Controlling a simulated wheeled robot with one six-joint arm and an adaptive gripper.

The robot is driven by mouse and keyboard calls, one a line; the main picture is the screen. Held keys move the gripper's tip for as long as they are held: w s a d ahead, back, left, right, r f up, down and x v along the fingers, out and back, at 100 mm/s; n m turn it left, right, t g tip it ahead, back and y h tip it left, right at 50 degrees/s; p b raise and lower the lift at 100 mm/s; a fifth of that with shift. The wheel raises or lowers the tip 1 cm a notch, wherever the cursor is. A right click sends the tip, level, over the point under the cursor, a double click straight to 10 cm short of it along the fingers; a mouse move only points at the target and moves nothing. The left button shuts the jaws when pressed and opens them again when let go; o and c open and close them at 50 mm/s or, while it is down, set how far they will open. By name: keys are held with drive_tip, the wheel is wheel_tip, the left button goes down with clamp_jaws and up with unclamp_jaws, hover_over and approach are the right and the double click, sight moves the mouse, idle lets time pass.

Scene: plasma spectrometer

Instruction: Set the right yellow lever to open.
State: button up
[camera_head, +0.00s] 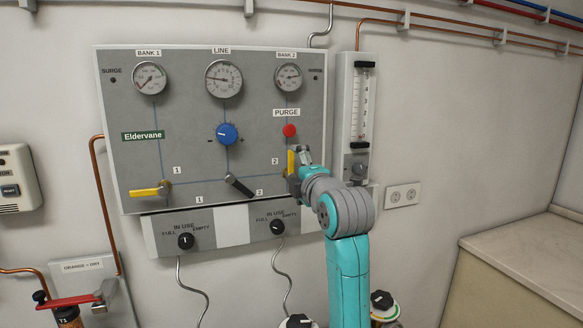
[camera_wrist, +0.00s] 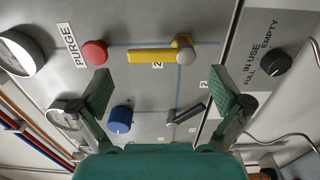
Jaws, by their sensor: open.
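The right yellow lever (camera_head: 291,162) stands upright on the panel, below the red PURGE button (camera_head: 289,131). My gripper (camera_head: 302,160) partly covers its lower end in the head view. In the wrist view the lever (camera_wrist: 152,56) lies across the picture, its handle pointing from the grey hub (camera_wrist: 185,56) towards the red button (camera_wrist: 95,52). My gripper (camera_wrist: 160,72) is open, with one green finger on each side of the lever's length. The fingers look empty; whether they touch the panel cannot be told.
The left yellow lever (camera_head: 150,191) lies horizontal. A black lever (camera_head: 239,185) sits slanted between them, with a blue knob (camera_head: 227,134) above. A flowmeter (camera_head: 357,110) stands right of the panel. IN USE knobs (camera_head: 277,227) are below.

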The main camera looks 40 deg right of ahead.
drive_tip(key=v, duration=0.7)
idle(0.4)
drive_tip(key=s+a+f+m+y, duration=0.1)
drive_tip(key=s+a+f+m, duration=0.15)
drive_tip(key=f, duration=0.65)
drive_tip(key=s+a+f+m+g, duration=0.1)
drive_tip(key=a+f, duration=0.2)
drive_tip(key=f, duration=0.6)
drive_tip(key=s+a+f+m+y, duration=0.1)
drive_tip(key=a+f+m, duration=0.15)
drive_tip(key=f, duration=0.65)
drive_tip(key=s+a+f+m+y, duration=0.1)
drive_tip(key=s+a+f+m, duration=0.35)
drive_tip(key=s+f, duration=0.9)
drive_tip(key=s+a+f+m+y, duration=0.1)
drive_tip(key=s+a+m, duration=0.1)
drive_tip(key=s, duration=1.1)
drive_tip(key=s+a+f+m+g+y, duration=0.1)
drive_tip(key=s+a, duration=0.4)
drive_tip(key=s, duration=0.9)
drive_tip(key=shift+f+m+g, duration=0.3)
drive_tip(key=shift+f+m, duration=0.1)
drive_tip(key=shift+m, duration=0.35)
